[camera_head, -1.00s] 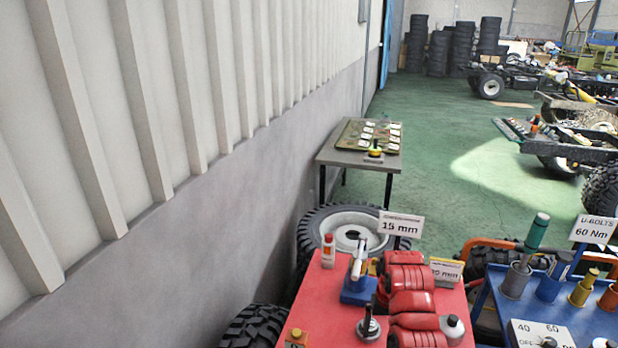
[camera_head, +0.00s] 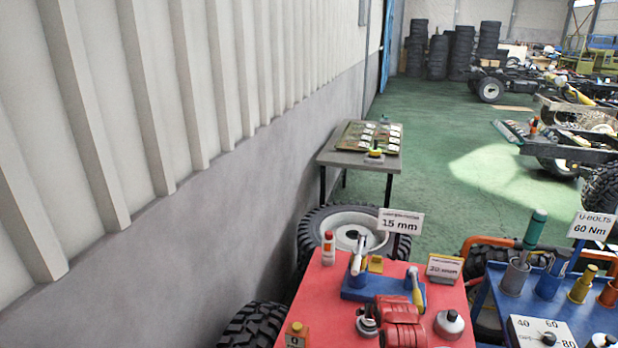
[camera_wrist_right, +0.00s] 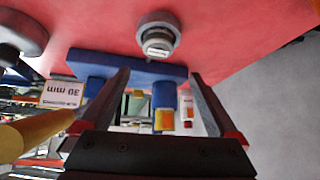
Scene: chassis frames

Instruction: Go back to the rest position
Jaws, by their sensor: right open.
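The red tabletop (camera_head: 318,290) carries a blue tool holder (camera_head: 356,293). A pale-handled tool stands at its left end, and a yellow-handled tool (camera_head: 416,290) stands at its right. My red right arm shows at the bottom of the head view, over the near part of the table; its fingertips cannot be made out there. In the right wrist view my right gripper (camera_wrist_right: 160,74) is open, with its two dark fingers apart and nothing held between them. The blue holder (camera_wrist_right: 125,64) shows beyond the fingers. My left gripper is not in view.
A silver-capped round item (camera_head: 449,324) stands right of my arm. A red-and-white bottle (camera_head: 328,248) stands at the table's back left. A blue cart (camera_head: 570,311) with tools and a dial box is close on the right. A ribbed wall runs along the left.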

